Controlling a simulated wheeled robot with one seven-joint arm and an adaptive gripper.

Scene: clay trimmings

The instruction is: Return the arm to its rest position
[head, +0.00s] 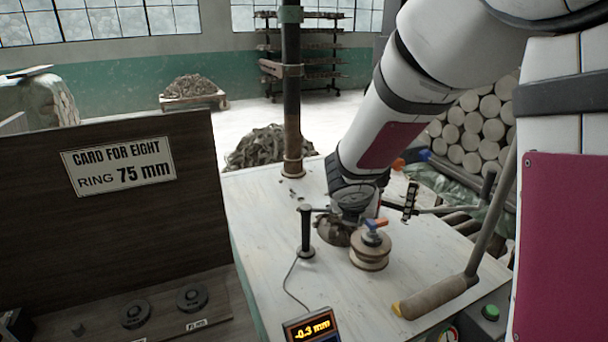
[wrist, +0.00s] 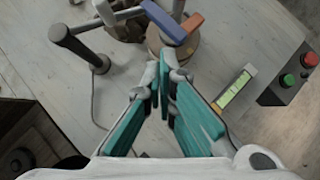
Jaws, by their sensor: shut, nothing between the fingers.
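My arm (head: 385,125) reaches down from the upper right over the white worktable (head: 265,215) in the head view. Its dark wrist end is just behind the round wooden clamp stack with a blue and orange handle (head: 369,248), and the fingers cannot be made out there. In the wrist view my gripper (wrist: 161,82) has its teal-backed fingers together at the tips, with nothing between them. The blue and orange handle (wrist: 168,25) is just beyond the fingertips there. I cannot tell whether they touch.
A black post gauge (head: 306,235) stands left of the stack, cabled to a display reading -0.3 mm (head: 311,328). A long lever with a tan grip (head: 436,298) crosses the right side. A brown panel with a sign (head: 118,165) stands left. The table's left part is clear.

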